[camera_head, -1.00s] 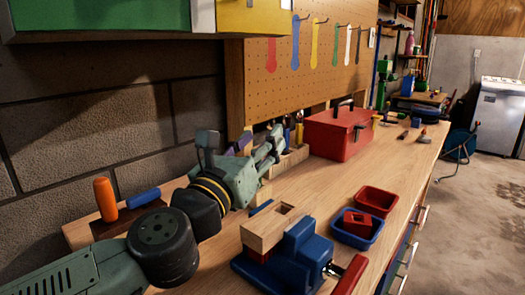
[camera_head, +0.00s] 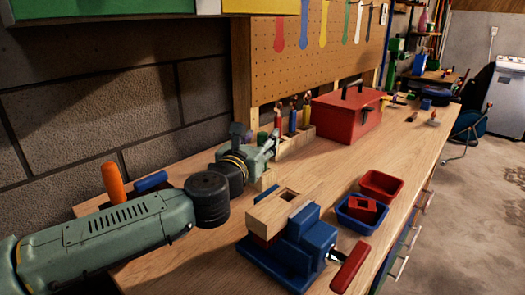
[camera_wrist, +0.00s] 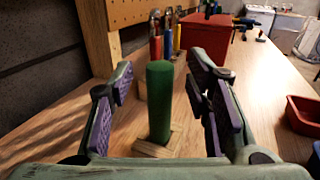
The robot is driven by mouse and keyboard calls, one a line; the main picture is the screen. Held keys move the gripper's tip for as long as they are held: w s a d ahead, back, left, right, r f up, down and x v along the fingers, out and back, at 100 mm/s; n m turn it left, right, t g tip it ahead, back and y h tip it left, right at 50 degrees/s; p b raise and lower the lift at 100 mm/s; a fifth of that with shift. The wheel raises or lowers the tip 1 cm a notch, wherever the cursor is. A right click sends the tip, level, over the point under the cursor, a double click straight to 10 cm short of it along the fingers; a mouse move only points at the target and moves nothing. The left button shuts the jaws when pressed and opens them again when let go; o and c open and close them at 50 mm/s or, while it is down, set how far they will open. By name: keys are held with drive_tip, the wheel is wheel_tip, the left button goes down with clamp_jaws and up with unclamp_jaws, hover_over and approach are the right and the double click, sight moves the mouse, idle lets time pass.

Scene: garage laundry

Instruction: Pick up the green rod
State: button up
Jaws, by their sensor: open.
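The green rod (camera_wrist: 160,102) stands upright in a square wooden base (camera_wrist: 158,142) in the wrist view. My gripper (camera_wrist: 166,92) is open, with one purple-padded finger on each side of the rod. In the head view my gripper (camera_head: 266,150) is low over the back of the workbench, left of the red toolbox. It largely hides the rod and base there.
Behind the rod, a wooden rack (camera_head: 299,138) holds several tools near the red toolbox (camera_head: 346,116). A blue vise (camera_head: 290,250) clamping a wooden block (camera_head: 285,208) stands in front. Red and blue bins (camera_head: 381,186) sit right of it. An orange-handled tool (camera_head: 113,182) is at left.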

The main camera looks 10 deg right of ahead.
drive_tip(key=shift+x, duration=1)
clamp_jaws()
